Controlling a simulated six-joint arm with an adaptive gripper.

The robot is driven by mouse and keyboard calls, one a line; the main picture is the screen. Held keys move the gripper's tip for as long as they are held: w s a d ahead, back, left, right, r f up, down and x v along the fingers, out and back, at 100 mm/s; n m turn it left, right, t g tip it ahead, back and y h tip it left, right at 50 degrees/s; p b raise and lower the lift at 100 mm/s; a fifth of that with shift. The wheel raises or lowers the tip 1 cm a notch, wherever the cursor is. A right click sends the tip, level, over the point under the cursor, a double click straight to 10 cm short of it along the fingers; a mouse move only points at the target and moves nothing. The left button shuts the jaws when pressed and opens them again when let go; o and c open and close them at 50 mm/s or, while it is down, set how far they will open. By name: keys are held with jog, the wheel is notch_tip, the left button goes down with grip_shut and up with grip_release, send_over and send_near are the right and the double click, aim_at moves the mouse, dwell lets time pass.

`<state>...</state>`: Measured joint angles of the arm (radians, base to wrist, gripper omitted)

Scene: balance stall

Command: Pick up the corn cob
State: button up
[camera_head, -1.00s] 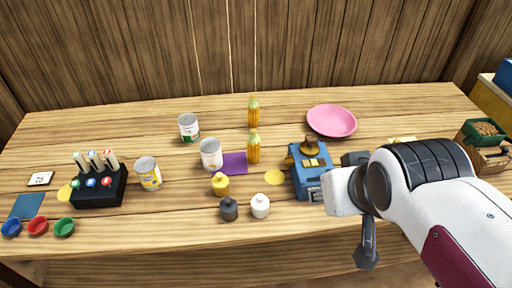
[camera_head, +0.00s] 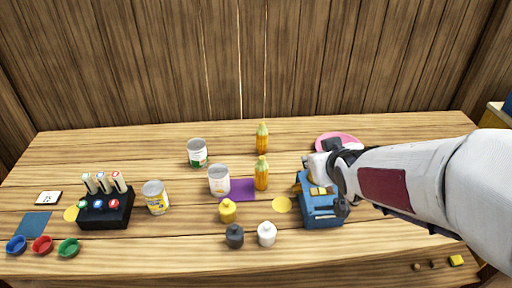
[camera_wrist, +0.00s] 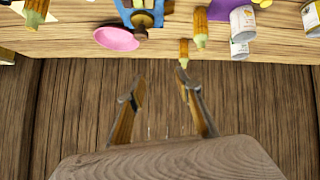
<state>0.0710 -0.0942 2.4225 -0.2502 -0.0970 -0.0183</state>
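Two upright yellow-orange cobs with pale green tips stand near the middle of the table in the head view. One corn cob (camera_head: 262,139) is farther back; the other (camera_head: 261,174) is beside the purple mat (camera_head: 240,186). Similar cobs show in the wrist view, one (camera_wrist: 200,27) at the upper right and a smaller one (camera_wrist: 184,52) below it. My gripper (camera_wrist: 157,88) is open and empty in the wrist view, pointing toward the wooden wall and table edge. In the head view my arm is right of the cobs, over the blue device, and hides much of the gripper.
The blue device (camera_head: 322,212) and pink plate (camera_head: 332,137) are near my arm. Cans (camera_head: 219,181) stand left of the cobs, one touching or close to the mat. Small bottles (camera_head: 266,234) are in front. The black marker holder (camera_head: 105,213) is far left. The back middle is clear.

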jog(key=w+a+f+n+t+y, duration=0.25)
jog(key=w+f, duration=0.35)
jog(key=w, duration=0.3)
jog(key=t+y, duration=0.3)
jog(key=y, duration=0.3)
send_near(263, 163)
jog(key=shift+x, duration=1.65)
jog(key=shift+d, duration=0.1)
jog(key=shift+x, duration=1.3)
jog(key=shift+w, duration=0.15)
jog(key=shift+x, duration=2.45)
grip_shut()
